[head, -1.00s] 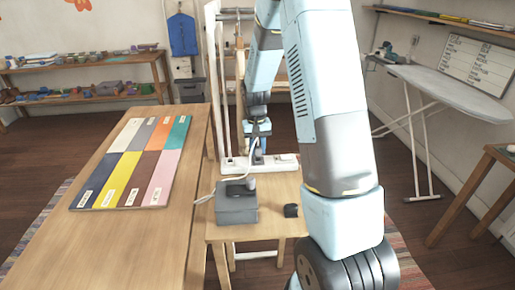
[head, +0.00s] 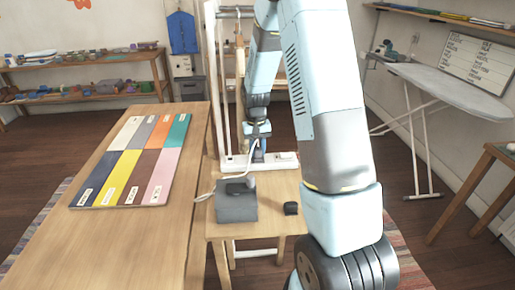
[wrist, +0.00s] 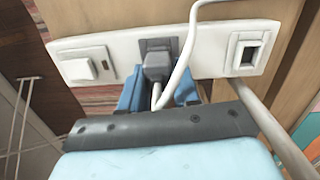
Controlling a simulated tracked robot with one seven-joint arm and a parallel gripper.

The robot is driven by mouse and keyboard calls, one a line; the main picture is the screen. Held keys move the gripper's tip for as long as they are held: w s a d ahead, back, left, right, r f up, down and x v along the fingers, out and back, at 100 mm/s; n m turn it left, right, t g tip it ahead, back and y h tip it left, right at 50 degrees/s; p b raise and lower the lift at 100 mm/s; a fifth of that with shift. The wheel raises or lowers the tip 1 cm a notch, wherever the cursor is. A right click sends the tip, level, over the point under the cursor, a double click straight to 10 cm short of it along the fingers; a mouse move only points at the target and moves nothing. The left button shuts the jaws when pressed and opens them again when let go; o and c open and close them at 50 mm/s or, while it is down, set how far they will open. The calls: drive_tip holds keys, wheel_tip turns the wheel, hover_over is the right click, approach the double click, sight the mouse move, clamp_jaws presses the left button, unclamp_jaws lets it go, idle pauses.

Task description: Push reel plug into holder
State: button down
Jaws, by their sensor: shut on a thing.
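The reel plug (wrist: 157,68) is dark grey, with a white cable looping from it. My gripper (wrist: 158,92) is shut on it, one blue finger on each side. The plug's front is at a dark grey square holder (wrist: 158,44) in the middle of a white strip (wrist: 112,42); I cannot tell how deep it sits. In the head view my gripper (head: 258,146) is at the strip (head: 284,159) at the table's back, and the plug is too small to make out clearly. The cable leads to a grey box (head: 236,207) on the small table.
The strip has a white switch (wrist: 88,66) at left and an empty square opening (wrist: 247,52) at right. A long wooden table (head: 110,240) with colour samples (head: 135,165) stands at left. A white frame rises behind the strip.

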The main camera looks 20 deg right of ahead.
drive_tip(key=shift+f, duration=0.25)
drive_tip(key=c, duration=0.7)
unclamp_jaws()
drive_tip(key=shift+c, duration=0.2)
drive_tip(key=shift+r, duration=0.15)
drive_tip(key=s+a+r+t, duration=0.1)
drive_tip(key=s+r, duration=0.2)
drive_tip(key=r, duration=0.8)
drive_tip(key=s+r+t, duration=0.1)
drive_tip(key=s+r, duration=0.1)
drive_tip(key=r, duration=0.9)
drive_tip(key=s+a+r+n+t, duration=0.1)
drive_tip(key=s+r, duration=0.3)
drive_tip(key=s, duration=0.8)
drive_tip(key=s+a+r+n+t, duration=0.1)
drive_tip(key=s+a+r+t, duration=0.1)
drive_tip(key=s, duration=1)
wheel_tip(320, 180, up, 2)
drive_tip(key=shift+s+r+t, duration=0.1)
drive_tip(key=shift+s+t, duration=0.3)
drive_tip(key=shift+t, duration=0.3)
